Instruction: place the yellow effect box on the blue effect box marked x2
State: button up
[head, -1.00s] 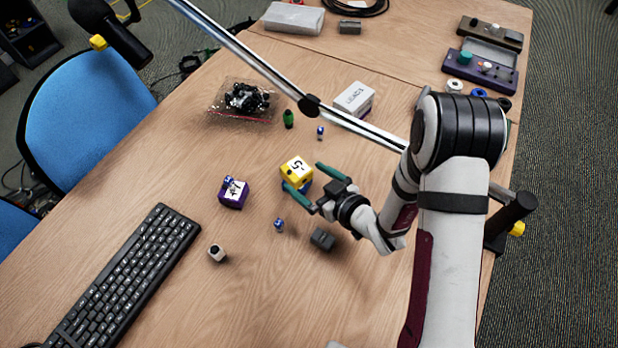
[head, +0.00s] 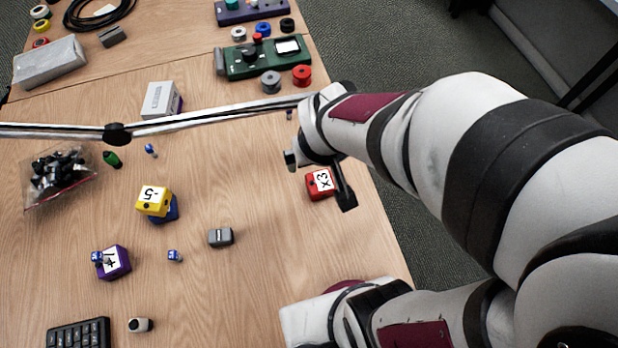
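The yellow effect box (head: 148,209), with a white label reading "-5", sits on top of a blue effect box (head: 173,209) left of centre. Only a strip of the blue box shows on the right and below, and its marking is hidden. My gripper (head: 319,178) is well to the right of them, pointing down over a red effect box (head: 314,190) marked "x3". Its fingers stand apart and nothing shows held; whether they reach beside the red box I cannot tell.
A purple effect box (head: 118,267) marked "+4" stands at lower left with a small blue piece on it. A grey box (head: 220,237) lies between the stack and my gripper. A metal boom (head: 215,114) crosses above the table. A green device (head: 262,62) stands behind.

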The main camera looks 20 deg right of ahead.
jog(key=s+a+r+m+g+y, duration=0.1)
jog(key=s+a+r+m+g, duration=0.1)
jog(key=s, duration=0.5)
jog(key=s+a+r+m+g+y, duration=0.1)
jog(key=s+a+r+m+g, duration=0.1)
jog(key=s, duration=0.5)
jog(key=shift+s+r+m, duration=0.3)
jog(key=shift+r+m, duration=0.4)
jog(key=shift+r, duration=0.05)
